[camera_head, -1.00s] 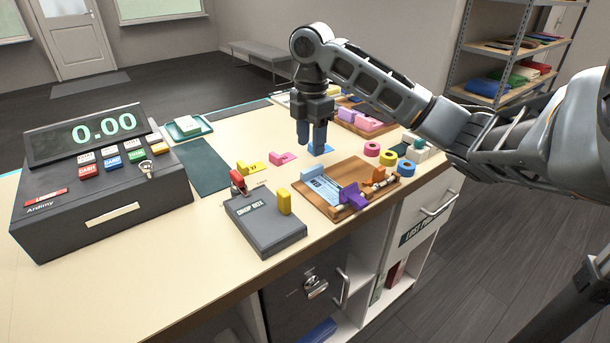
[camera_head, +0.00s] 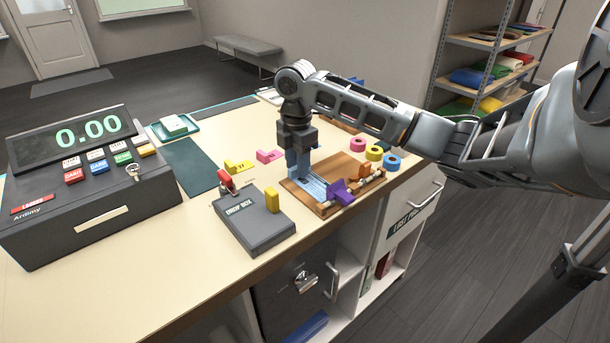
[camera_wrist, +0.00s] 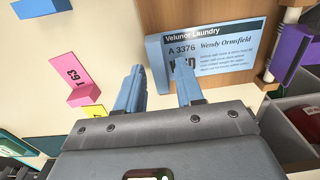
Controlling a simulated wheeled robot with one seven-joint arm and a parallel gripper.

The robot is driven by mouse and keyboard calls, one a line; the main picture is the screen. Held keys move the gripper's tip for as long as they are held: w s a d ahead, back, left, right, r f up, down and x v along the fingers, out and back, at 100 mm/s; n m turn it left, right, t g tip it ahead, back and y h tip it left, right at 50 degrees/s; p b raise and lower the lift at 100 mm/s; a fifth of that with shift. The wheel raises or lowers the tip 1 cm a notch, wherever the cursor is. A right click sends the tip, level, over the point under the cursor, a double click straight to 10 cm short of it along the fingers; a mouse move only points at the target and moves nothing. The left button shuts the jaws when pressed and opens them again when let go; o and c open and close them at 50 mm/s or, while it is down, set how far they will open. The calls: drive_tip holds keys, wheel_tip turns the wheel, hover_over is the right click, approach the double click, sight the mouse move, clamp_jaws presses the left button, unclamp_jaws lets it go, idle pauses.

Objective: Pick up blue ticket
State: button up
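A light blue printed ticket (camera_head: 314,188) with a raised blue tab at one end lies on the wooden tray (camera_head: 343,167). In the wrist view the blue ticket (camera_wrist: 225,52) reads "Velunor Laundry", "A 3376" and "Wendy Ormsfield"; its tab (camera_wrist: 154,62) shows between my fingertips. My gripper (camera_head: 299,176) points down over the tab end of the ticket, and it shows in the wrist view (camera_wrist: 158,75) with its blue fingers apart. I cannot tell whether the fingers touch the tab. Another light blue piece (camera_wrist: 40,8) lies on the counter, cut off by the wrist view's edge.
A purple clip (camera_head: 341,190) stands at the tray's near end. The grey drop box (camera_head: 252,227) with a yellow piece is left of the tray. Pink (camera_head: 268,156) and yellow (camera_head: 239,167) tickets lie beyond. Tape rolls (camera_head: 374,153) stand right, a cash register (camera_head: 88,190) left.

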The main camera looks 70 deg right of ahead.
clamp_jaws()
wheel_tip(320, 180, up, 15)
drive_tip(key=p, duration=0.3)
idle(1.1)
